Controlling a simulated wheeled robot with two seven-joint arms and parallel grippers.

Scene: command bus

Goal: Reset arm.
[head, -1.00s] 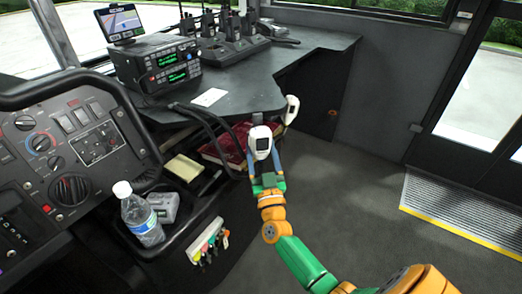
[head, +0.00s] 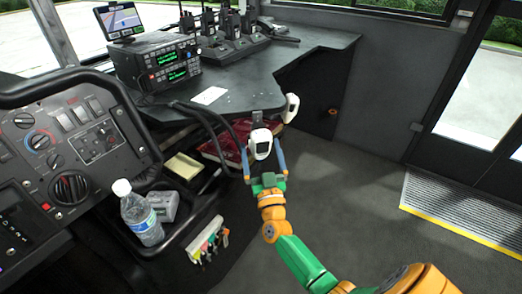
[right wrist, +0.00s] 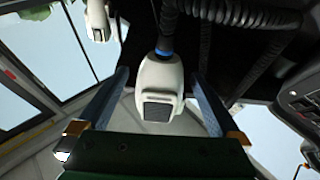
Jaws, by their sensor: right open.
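My right gripper (head: 264,158) is open, its two blue fingers spread apart. A white handset with a dark face (head: 261,143) sits between the fingers, with a gap on each side. In the right wrist view the same handset (right wrist: 160,85) hangs from above, and neither finger (right wrist: 160,95) touches it. A second white handset (head: 291,108) is just beyond, up and to the right; it also shows at the top left of the right wrist view (right wrist: 97,18). My left gripper is not in view.
A dark desk (head: 240,85) bears a radio unit (head: 163,65) and several handheld radios in chargers. A red book (head: 226,148) lies on the shelf below. A water bottle (head: 141,215) stands at the left. The floor (head: 350,185) to the right is clear.

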